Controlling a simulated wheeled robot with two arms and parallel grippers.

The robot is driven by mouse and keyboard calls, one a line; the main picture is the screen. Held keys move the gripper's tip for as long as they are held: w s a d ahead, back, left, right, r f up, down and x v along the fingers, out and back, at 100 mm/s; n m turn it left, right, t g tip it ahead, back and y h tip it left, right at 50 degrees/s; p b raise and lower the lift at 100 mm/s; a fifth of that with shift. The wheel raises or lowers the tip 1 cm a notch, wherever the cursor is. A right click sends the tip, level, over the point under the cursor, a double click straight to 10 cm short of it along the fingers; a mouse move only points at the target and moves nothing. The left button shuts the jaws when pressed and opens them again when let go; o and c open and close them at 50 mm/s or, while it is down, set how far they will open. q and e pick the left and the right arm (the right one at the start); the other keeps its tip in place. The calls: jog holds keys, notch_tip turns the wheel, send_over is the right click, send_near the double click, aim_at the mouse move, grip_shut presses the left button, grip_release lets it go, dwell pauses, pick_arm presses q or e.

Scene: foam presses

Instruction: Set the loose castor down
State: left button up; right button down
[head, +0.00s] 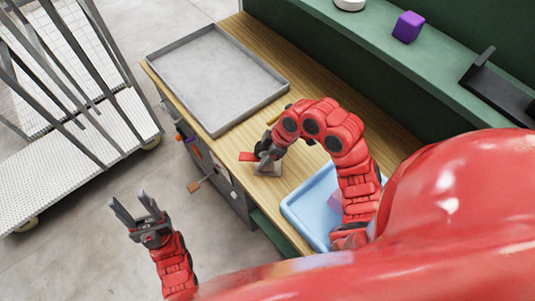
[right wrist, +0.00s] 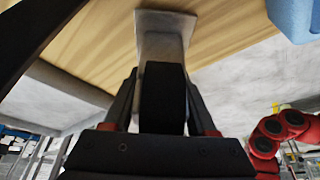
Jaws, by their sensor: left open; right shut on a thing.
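The castor, a black wheel (right wrist: 162,98) on a pale grey metal plate (right wrist: 165,38), is between the fingers of my right gripper in the right wrist view. My right gripper (head: 266,156) is shut on it, over the wooden bench top (head: 226,152). In the head view the castor's plate (head: 268,171) shows below the fingers, close to the wood; I cannot tell whether it touches. The wheel is mostly hidden there by the gripper. My left gripper (head: 138,211) is open and empty, out over the floor left of the bench.
A grey metal tray (head: 212,126) fills the bench's far end. A light blue tray (head: 293,208) stands on the near side, partly behind my right arm. A green shelf (head: 385,60) holds a purple cube (head: 408,26) and a black holder (head: 497,90). A small red piece (head: 247,156) shows beside the gripper.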

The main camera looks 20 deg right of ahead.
jog(key=shift+w+d+f+p, duration=0.2)
jog(key=shift+d+f+p, duration=0.2)
jog(key=shift+d+f, duration=0.25)
jog(key=shift+f, duration=0.1)
jog(key=shift+f, duration=0.2)
jog(key=shift+c, duration=1)
grip_release()
jog(key=shift+r, duration=0.1)
